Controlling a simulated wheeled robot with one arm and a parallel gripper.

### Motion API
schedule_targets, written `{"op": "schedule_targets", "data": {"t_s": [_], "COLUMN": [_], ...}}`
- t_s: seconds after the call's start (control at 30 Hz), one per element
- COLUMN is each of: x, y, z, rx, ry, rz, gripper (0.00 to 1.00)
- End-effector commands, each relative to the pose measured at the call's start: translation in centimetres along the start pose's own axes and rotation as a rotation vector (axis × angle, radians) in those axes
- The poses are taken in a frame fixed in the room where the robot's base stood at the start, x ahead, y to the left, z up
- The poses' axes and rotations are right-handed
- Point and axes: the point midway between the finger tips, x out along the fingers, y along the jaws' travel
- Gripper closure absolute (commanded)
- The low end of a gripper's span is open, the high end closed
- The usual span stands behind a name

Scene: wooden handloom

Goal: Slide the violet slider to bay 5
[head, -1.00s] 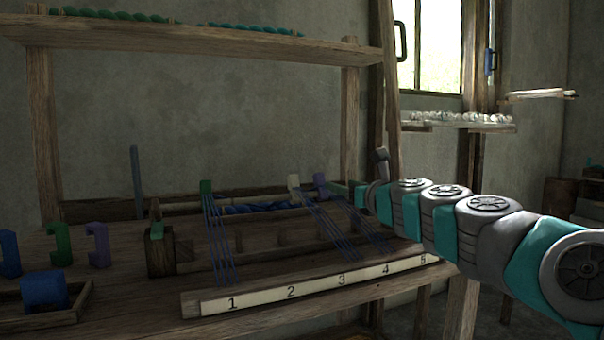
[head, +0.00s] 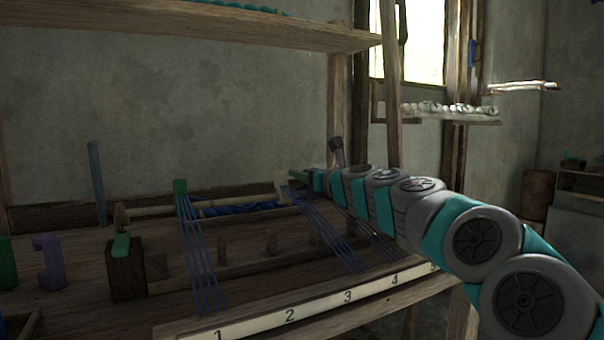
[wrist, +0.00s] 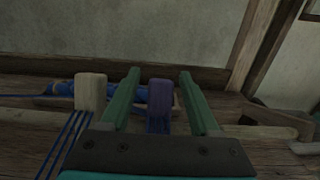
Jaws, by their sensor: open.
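In the wrist view the violet slider (wrist: 160,97) stands upright between the two green fingers of my gripper (wrist: 160,85), with a gap on each side. The fingers are open. In the head view my gripper (head: 303,175) is at the rail and hides the violet slider. Dark blue threads (head: 332,235) slope from there toward the numbered strip (head: 318,303). The cream slider (wrist: 90,92) stands just left of the left finger; it also shows in the head view (head: 281,183). The 5 at the strip's right end is partly hidden by my arm.
The green slider (head: 181,187) stands farther left on the rail (head: 235,193) with its own threads. A wooden block (head: 126,268) stands left of it, and a purple hook-shaped piece (head: 49,262) at the far left. The upright post (head: 390,75) rises behind my arm.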

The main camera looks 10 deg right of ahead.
Motion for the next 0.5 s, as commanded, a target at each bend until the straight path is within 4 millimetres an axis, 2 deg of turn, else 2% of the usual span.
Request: {"op": "schedule_targets", "data": {"t_s": [0.2,0.5], "x": [2.0,2.6], "y": [-0.2,-0.1], "z": [-0.1,0.0], "rx": [-0.001,0.001], "ry": [0.0,-0.001], "rz": [-0.004,-0.002], "gripper": [0.38,0.38]}}
